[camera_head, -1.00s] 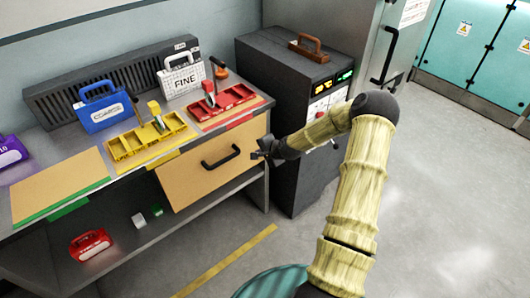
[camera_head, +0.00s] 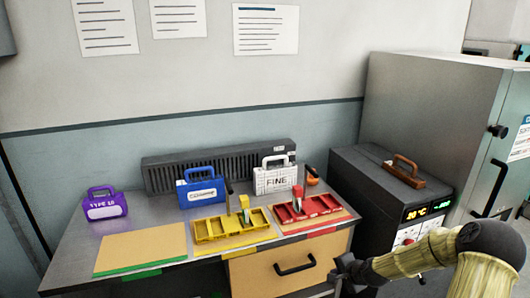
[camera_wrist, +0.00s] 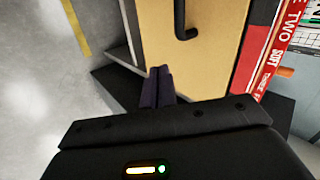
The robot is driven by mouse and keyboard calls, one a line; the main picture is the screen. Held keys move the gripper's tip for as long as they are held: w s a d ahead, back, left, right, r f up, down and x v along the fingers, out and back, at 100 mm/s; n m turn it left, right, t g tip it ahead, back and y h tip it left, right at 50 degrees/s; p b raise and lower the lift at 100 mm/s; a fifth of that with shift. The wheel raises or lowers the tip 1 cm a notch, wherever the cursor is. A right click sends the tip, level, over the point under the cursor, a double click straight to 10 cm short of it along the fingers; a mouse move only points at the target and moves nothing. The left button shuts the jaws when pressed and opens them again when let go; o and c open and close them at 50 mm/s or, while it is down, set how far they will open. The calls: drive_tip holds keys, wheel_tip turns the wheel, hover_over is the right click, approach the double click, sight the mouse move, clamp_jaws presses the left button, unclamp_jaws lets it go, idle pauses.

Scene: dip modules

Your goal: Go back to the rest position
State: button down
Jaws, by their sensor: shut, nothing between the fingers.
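My gripper (camera_head: 345,267) is at the lower right of the head view, in front of the bench's right end and the dark cabinet. In the wrist view its dark fingers (camera_wrist: 158,86) are together with nothing between them. They point toward the base of the tan drawer front and the dark cabinet steps. The drawer (camera_head: 272,272) has a black handle (camera_head: 295,265), which also shows above the fingers in the wrist view (camera_wrist: 186,20). The gripper is apart from the handle.
On the bench (camera_head: 75,268) stand a purple case (camera_head: 105,204), a blue case (camera_head: 202,188), a white FINE case (camera_head: 275,180), a yellow tray (camera_head: 218,235) and a red tray (camera_head: 309,214). A dark cabinet (camera_head: 350,175) with a brown-handled object (camera_head: 404,172) stands at right. Floor (camera_wrist: 45,90) is clear at left.

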drive_tip(key=s+a+r+n+g+h+p, duration=0.1)
drive_tip(key=s+a+r+n+p, duration=0.2)
drive_tip(key=s+r, duration=0.5)
drive_tip(key=s+a+r+n+g+h+p, duration=0.1)
drive_tip(key=s+a+r+n+g+p, duration=0.1)
drive_tip(key=s+a+r+n, duration=0.3)
drive_tip(key=s+a+r+n+g+p, duration=0.2)
drive_tip(key=s+a+r+n+p, duration=0.2)
drive_tip(key=s+r, duration=0.9)
drive_tip(key=shift+n+h+p, duration=0.4)
drive_tip(key=shift+n+p, duration=0.1)
drive_tip(key=shift+w, duration=0.15)
